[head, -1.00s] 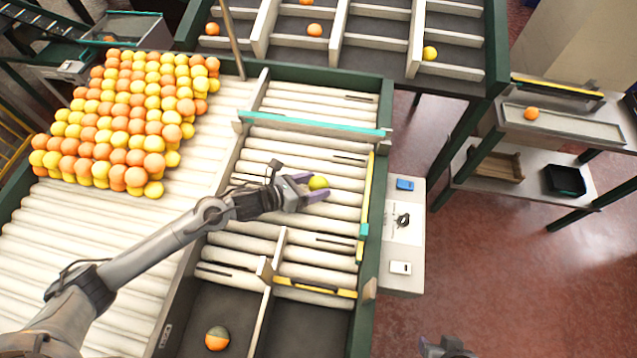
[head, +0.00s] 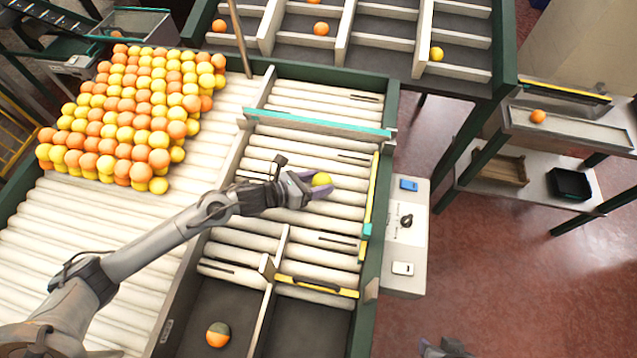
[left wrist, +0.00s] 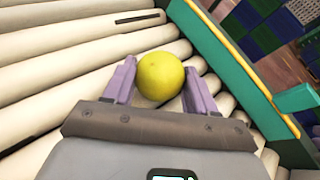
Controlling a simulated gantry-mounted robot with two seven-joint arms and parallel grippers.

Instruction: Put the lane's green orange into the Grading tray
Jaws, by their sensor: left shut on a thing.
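The lane's yellowish-green orange (head: 321,179) is at the roller lane, right of the bulk pile. My left gripper (head: 314,184) is shut on it, with a purple finger on each side. In the left wrist view the green orange (left wrist: 160,76) sits between the fingers of the left gripper (left wrist: 160,88), over the rollers. I cannot tell whether it still touches them. A pale tray (head: 600,133) on the right-hand stand holds one orange; I see no readable label naming it the Grading tray. Part of my right gripper (head: 445,348) shows at the bottom edge; its fingers are unclear.
A teal-topped bar (head: 320,125) crosses the lane behind the gripper, and a yellow-edged bar (head: 316,287) lies in front. A control box (head: 405,235) stands right of the lane. A wooden crate (head: 500,167) and a black bin (head: 570,184) sit on the lower shelf.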

